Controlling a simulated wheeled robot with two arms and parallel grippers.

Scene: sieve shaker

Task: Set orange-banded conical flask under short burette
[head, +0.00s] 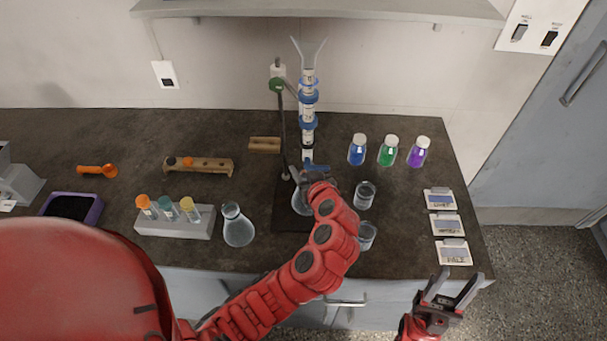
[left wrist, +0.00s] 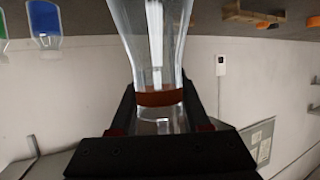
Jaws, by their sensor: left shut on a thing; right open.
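The orange-banded conical flask (head: 301,202) is clear glass and stands or hovers at the burette stand's dark base, below the burette (head: 308,105); I cannot tell if it touches. My left gripper (head: 318,174) is shut on its neck and hides much of it in the head view. In the left wrist view the flask's neck (left wrist: 155,50) lies between the fingers, with a brown-orange band. The burette is clear with blue clamps and a flared top, held upright on a stand. My right gripper (head: 452,290) is open and empty off the bench's front right.
Another conical flask (head: 238,228) stands left of the stand. Two beakers (head: 365,194) (head: 366,236) stand close right of my left gripper. A tube rack (head: 175,222) is at left. Blue, green and purple bottles (head: 388,152) stand at back right. Three white cards (head: 446,225) lie along the right edge.

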